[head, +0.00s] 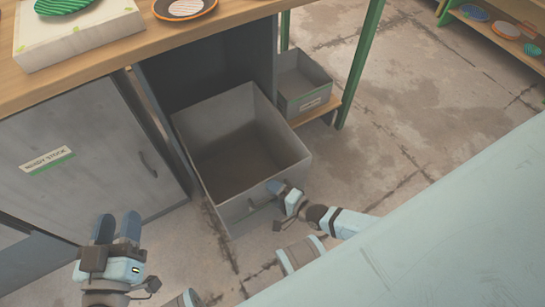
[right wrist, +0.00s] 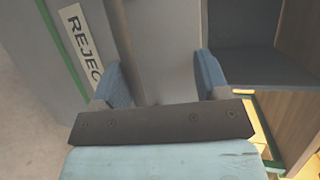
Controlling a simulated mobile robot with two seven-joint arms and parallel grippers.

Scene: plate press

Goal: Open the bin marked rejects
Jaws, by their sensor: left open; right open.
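The grey rejects bin (head: 225,205) is pulled out from under the wooden bench. Its open top shows an empty inside. Its label (right wrist: 80,45) reads "REJEC" in the right wrist view, the rest being hidden by a finger. My right gripper (head: 284,188) is at the bin's front, near its top edge. My left gripper (head: 117,228) is open and empty, left of the bin.
A shut cabinet marked "ready stock" (head: 80,150) stands left of the bin. A smaller grey box (head: 303,85) sits on a low shelf behind right. Plates lie on the bench (head: 110,78). The floor (head: 400,120) to the right is clear.

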